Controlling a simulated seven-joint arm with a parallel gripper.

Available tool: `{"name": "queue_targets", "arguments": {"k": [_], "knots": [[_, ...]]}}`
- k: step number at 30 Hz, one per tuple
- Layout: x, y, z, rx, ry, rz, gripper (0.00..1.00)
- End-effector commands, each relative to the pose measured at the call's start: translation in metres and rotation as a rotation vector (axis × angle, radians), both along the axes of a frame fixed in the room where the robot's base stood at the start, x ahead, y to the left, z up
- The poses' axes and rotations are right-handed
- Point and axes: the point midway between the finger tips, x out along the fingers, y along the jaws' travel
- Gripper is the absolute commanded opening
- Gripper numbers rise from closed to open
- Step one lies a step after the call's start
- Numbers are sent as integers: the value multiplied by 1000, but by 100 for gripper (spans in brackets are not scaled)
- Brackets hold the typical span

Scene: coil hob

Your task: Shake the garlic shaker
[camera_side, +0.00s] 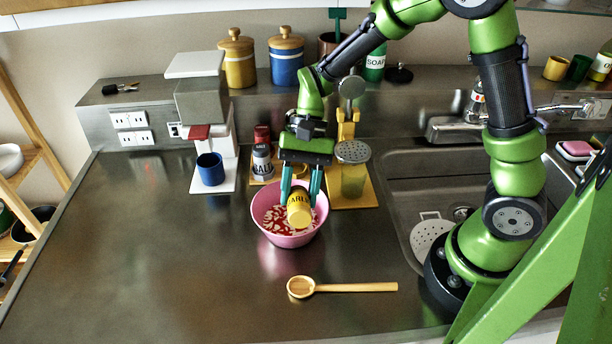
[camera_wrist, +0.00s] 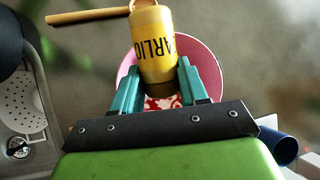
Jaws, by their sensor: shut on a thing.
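The garlic shaker (camera_side: 299,209) is a yellow cylinder with dark lettering, held tilted over the pink bowl (camera_side: 259,221). In the wrist view the shaker (camera_wrist: 154,42) shows its lettering between the teal fingers. My gripper (camera_side: 301,190) is shut on the shaker, with one finger on each side. The bowl holds something with a red and white pattern, partly hidden by the shaker and fingers. The bowl's rim (camera_wrist: 217,68) also shows behind the shaker in the wrist view. I cannot tell whether anything is coming out of the shaker.
A wooden spoon (camera_side: 340,287) lies in front of the bowl. A salt shaker (camera_side: 262,163) stands behind it. A white machine with a blue cup (camera_side: 210,169) is at the left, and the sink (camera_side: 400,190) at the right. The counter's front left is clear.

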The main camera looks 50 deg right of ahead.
Motion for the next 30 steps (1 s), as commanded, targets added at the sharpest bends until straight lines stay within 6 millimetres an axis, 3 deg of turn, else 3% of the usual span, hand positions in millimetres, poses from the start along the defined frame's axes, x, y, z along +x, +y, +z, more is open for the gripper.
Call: {"name": "queue_targets", "arguments": {"k": [11,15,19,20,22,24,28,29,30], "knots": [[-4,-4,0,0,-1,1,10],[31,28,0,2,-1,3,10],[-6,-5,1,0,1,-7,10],[-6,-5,1,1,0,-3,10],[18,18,-1,3,-2,7,10],[31,28,0,1,-1,4,10],[-6,-5,1,0,1,-7,10],[-7,-5,1,0,0,-1,10],[5,6,0,1,-1,6,10]]}}
